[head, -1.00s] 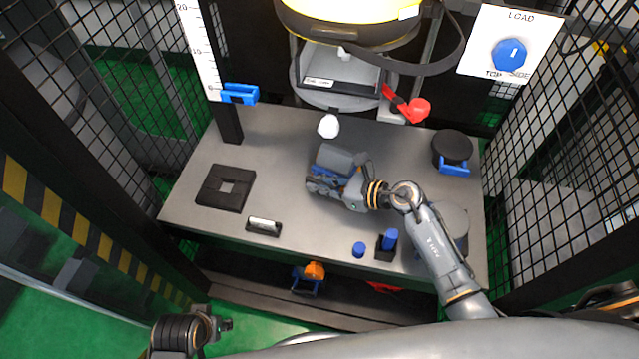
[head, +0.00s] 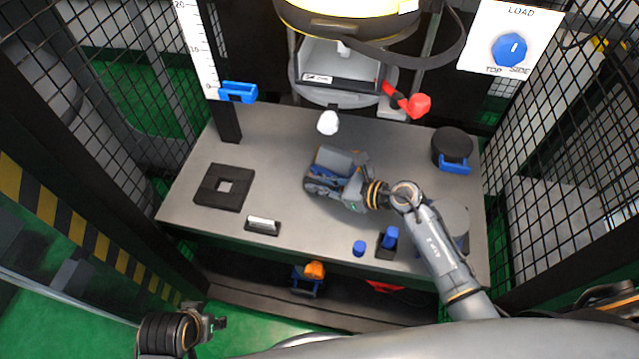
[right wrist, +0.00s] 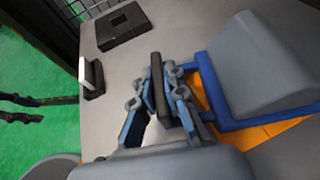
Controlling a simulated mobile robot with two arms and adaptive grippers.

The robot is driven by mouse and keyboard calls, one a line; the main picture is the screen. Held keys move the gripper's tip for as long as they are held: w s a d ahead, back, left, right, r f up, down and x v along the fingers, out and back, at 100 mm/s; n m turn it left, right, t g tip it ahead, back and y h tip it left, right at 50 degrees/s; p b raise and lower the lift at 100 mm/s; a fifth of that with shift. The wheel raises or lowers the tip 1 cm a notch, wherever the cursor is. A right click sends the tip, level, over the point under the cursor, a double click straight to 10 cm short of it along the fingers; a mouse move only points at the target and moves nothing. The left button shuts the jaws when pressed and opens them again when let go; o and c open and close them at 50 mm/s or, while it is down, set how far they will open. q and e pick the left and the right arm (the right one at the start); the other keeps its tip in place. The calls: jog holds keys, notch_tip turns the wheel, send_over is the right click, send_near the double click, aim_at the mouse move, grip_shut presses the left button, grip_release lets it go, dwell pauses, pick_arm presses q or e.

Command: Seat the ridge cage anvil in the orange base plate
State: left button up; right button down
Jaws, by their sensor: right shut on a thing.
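The ridge cage anvil shows in the right wrist view as a grey ridge block (right wrist: 265,65) with a blue frame around its foot. In the head view the anvil (head: 335,159) is near the middle of the table. The orange base plate (right wrist: 270,132) shows below the blue frame; whether they touch is hard to tell. My right gripper (right wrist: 165,88) is shut at the near side of the blue frame; the exact contact is partly hidden. My left gripper (head: 219,322) is low at the left, away from the table; its fingers are too small to read.
A black square plate (head: 224,187) with a square hole lies at the left, near a small display block (head: 262,225). A white knob (head: 327,122) stands behind the anvil. Blue pegs (head: 389,238) are at the front, a black disc (head: 452,147) at right. The yellow-rimmed tower (head: 350,25) hangs above.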

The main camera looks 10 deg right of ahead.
jog(key=shift+w+r, duration=0.15)
jog(key=c, duration=1.3)
grip_release()
jog(key=shift+s+f, duration=0.2)
jog(key=shift+f, duration=0.1)
notch_tip(320, 180, up, 10)
jog(key=shift+w+r, duration=0.1)
jog(key=shift+r, duration=0.15)
